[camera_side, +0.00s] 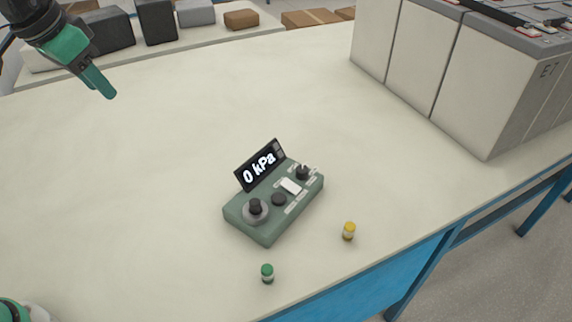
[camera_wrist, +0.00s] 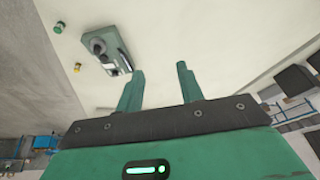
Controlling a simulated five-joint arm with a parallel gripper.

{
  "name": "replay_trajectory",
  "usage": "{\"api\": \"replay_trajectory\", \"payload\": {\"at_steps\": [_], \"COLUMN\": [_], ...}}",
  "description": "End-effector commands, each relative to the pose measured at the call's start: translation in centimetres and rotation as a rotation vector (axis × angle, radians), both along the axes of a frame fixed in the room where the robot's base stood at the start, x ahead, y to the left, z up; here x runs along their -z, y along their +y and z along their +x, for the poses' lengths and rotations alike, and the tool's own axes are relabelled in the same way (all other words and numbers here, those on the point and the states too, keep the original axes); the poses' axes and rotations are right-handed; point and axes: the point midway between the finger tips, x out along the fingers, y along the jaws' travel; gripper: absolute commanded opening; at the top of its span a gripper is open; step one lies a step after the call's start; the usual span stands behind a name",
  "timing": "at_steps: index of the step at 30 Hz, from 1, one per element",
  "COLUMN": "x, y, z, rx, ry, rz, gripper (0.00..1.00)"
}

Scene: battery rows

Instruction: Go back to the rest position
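My gripper (camera_side: 104,88) hangs in the air over the back left of the table in the side view, well away from the instrument. In the wrist view its two green fingers (camera_wrist: 160,72) stand apart with nothing between them. A green instrument (camera_side: 272,209) with a tilted display reading "0 kPa" and several knobs sits mid-table; it also shows in the wrist view (camera_wrist: 108,48). A small green-capped vial (camera_side: 267,274) and a small yellow vial (camera_side: 348,232) stand upright near the table's front edge.
Large grey battery blocks (camera_side: 486,92) stand at the back right. Dark and brown boxes (camera_side: 157,22) line a surface behind the table. The cream tabletop (camera_side: 130,175) is clear between my gripper and the instrument. A green and white object (camera_side: 16,312) is cut off at bottom left.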

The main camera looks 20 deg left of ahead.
Motion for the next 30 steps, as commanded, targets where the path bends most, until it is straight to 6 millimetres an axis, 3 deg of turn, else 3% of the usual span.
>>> {"api": "replay_trajectory", "payload": {"at_steps": [9,18,24,30], "x": [2.4,6.0,7.6,8.0], "y": [3.2,5.1,5.6,5.7], "z": [-6.7,-12.0,-13.7,-14.0], "rx": [-0.116,-0.215,-0.250,-0.257], "ry": [-0.060,-0.113,-0.131,-0.133], "rz": [-0.026,-0.048,-0.055,-0.056], "gripper": [0.37,0.37,0.37,0.37]}}
